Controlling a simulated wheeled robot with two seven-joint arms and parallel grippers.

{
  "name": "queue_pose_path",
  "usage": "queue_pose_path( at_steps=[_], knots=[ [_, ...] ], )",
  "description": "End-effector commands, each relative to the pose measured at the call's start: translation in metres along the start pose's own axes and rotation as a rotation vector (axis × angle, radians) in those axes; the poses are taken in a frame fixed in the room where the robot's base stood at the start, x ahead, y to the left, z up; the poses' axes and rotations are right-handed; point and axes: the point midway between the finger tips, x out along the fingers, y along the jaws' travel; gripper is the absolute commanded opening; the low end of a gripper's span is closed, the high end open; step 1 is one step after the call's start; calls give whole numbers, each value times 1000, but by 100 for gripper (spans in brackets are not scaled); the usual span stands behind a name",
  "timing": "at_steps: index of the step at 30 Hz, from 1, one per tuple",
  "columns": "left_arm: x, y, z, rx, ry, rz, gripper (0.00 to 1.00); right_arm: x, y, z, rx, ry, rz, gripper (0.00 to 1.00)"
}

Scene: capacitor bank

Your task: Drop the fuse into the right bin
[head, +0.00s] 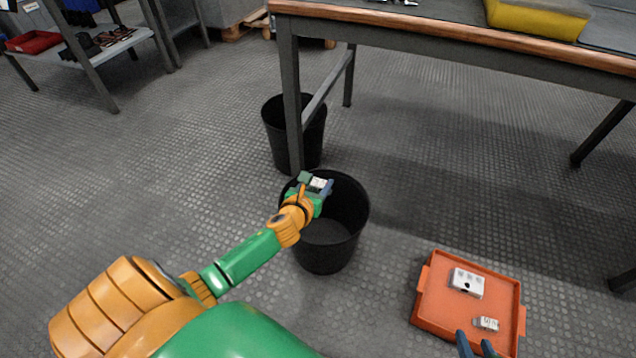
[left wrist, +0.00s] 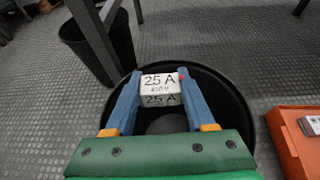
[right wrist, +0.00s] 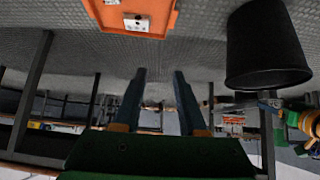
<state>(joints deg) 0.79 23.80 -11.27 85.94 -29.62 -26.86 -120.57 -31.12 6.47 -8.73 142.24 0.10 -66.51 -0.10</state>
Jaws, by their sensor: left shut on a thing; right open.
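The fuse (left wrist: 161,84) is a white block with "25 A" printed on it. My left gripper (head: 317,184) is shut on the fuse, which also shows in the head view (head: 319,183). They are over the back left part of the opening of the nearer, right black bin (head: 328,245). In the left wrist view this bin's dark rim (left wrist: 230,80) curves behind the fuse. The other black bin (head: 290,135) stands behind and to the left. My right gripper (right wrist: 160,76) is open and empty. Its fingertips also show at the head view's bottom edge (head: 476,344).
An orange tray (head: 437,315) lies on the floor right of the bins. It holds a white block with holes (head: 467,281) and a small pale block (head: 487,323). A workbench (head: 450,45) stands behind, one leg beside the bins. Floor lies open at left.

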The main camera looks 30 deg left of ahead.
Motion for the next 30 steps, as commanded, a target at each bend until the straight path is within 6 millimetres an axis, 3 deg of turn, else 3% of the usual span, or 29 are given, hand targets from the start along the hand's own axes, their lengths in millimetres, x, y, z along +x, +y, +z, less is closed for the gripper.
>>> queue_pose_path(
  at_steps=[9,13,18,26,27,30],
  knots=[
    [4,0,-9,0,0,0,0,-3,-6,-65,-13,329,-11,41],
    [4,0,-11,0,0,0,0,-9,-8,-85,-17,435,-15,41],
    [5,0,-12,0,0,0,0,-15,-9,-99,-19,507,-17,41],
    [5,0,-12,0,0,0,0,-16,-10,-102,-20,520,-18,41],
    [5,0,-12,0,0,0,57,-16,-10,-102,-19,520,-18,41],
    [5,0,-12,0,0,0,84,-16,-10,-101,-19,519,-18,41]
  ],
)
